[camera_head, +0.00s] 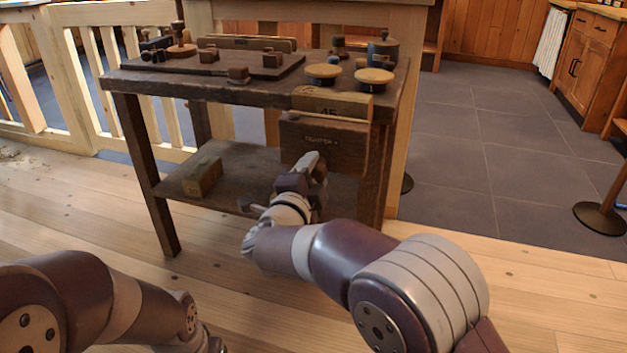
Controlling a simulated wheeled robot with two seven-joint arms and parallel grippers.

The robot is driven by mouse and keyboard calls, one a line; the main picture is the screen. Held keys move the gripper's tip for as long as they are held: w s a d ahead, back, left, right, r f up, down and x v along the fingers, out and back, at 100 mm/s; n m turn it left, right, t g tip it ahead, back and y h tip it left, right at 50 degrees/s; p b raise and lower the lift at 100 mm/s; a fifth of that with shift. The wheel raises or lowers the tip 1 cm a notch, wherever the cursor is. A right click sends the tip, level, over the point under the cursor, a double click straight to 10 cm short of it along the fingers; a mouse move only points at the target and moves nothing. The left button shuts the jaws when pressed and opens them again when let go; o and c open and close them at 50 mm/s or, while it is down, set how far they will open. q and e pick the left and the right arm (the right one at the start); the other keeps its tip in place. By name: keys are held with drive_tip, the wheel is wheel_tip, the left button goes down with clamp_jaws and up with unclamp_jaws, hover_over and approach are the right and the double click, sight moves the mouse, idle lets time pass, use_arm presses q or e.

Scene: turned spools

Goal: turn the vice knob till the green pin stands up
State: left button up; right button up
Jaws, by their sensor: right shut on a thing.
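The vice (345,147) is a dark wooden block on the front right of the workbench, with lettering that seems to read "TIGHTEN +". A lighter block (345,105) with a number on it sits just above. My right gripper (313,165) is in front of the vice's lower face and is shut on the vice knob, which my gripper hides almost fully. I cannot make out a green pin.
The dark workbench (215,92) carries a tray with several small turned pieces, two round light-topped pieces (374,77) and a dark lidded pot (383,50). A wooden block (202,177) lies on the lower shelf (245,190).

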drive_tip(key=m+b, duration=0.2)
drive_tip(key=f+m+b, duration=0.1)
drive_tip(key=m+b, duration=0.1)
drive_tip(key=m, duration=0.1)
drive_tip(key=shift+a, duration=0.15)
drive_tip(key=m+b, duration=0.5)
drive_tip(key=m, duration=0.1)
drive_tip(key=m+b, duration=0.2)
drive_tip(key=shift+m, duration=0.3)
drive_tip(key=m+b, duration=0.1)
drive_tip(key=m, duration=0.1)
drive_tip(key=shift+r+m, duration=0.15)
drive_tip(key=shift+m, duration=0.25)
drive_tip(key=m, duration=0.5)
drive_tip(key=shift+r, duration=0.1)
drive_tip(key=m, duration=0.6)
drive_tip(key=shift+m+b, duration=0.3)
drive_tip(key=shift+m, duration=0.1)
drive_tip(key=m, duration=1)
drive_tip(key=shift+m, duration=0.3)
